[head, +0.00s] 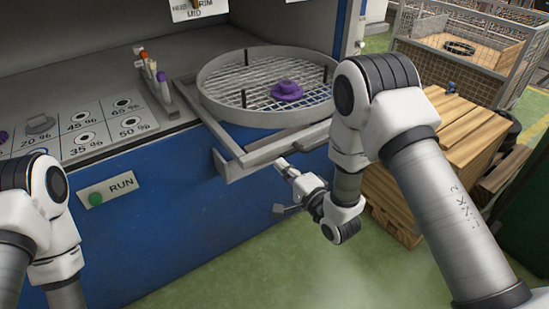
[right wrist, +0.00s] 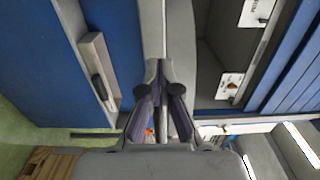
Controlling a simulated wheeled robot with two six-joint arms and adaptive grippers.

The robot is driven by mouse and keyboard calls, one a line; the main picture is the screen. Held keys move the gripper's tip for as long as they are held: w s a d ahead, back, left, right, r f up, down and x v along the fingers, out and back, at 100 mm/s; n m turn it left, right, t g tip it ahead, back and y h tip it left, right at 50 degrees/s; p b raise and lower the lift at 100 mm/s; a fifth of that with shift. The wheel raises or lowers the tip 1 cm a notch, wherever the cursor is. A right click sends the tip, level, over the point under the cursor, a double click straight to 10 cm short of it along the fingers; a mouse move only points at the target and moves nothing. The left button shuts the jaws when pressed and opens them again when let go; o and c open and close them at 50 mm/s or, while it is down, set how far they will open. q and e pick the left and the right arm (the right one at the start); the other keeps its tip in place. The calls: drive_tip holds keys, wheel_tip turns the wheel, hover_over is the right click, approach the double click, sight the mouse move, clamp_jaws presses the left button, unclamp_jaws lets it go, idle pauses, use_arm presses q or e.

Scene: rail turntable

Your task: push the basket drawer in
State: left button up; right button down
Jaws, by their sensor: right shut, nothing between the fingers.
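The basket drawer (head: 230,168) is a grey frame that sticks out from the blue machine front. It carries a round mesh basket (head: 211,92) with dark upright pegs and a purple part (head: 287,91) lying on the mesh. My right gripper (head: 283,164) is shut and empty, just below and in front of the drawer's front bar. I cannot tell whether it touches the bar. In the right wrist view the shut fingers (right wrist: 162,95) point toward grey metal edges beside blue panels. My left arm shows at the left, but its gripper is out of view.
A panel of percent labels (head: 84,128) and a green RUN button (head: 96,199) lie left of the drawer. A wooden crate stack (head: 465,125) and a wire cage (head: 400,55) stand at the right. Green floor is open below the drawer.

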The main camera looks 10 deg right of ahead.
sight(269, 153)
drive_tip(key=x, duration=0.3)
drive_tip(key=shift+w+a, duration=0.15)
drive_tip(key=shift+w, duration=0.2)
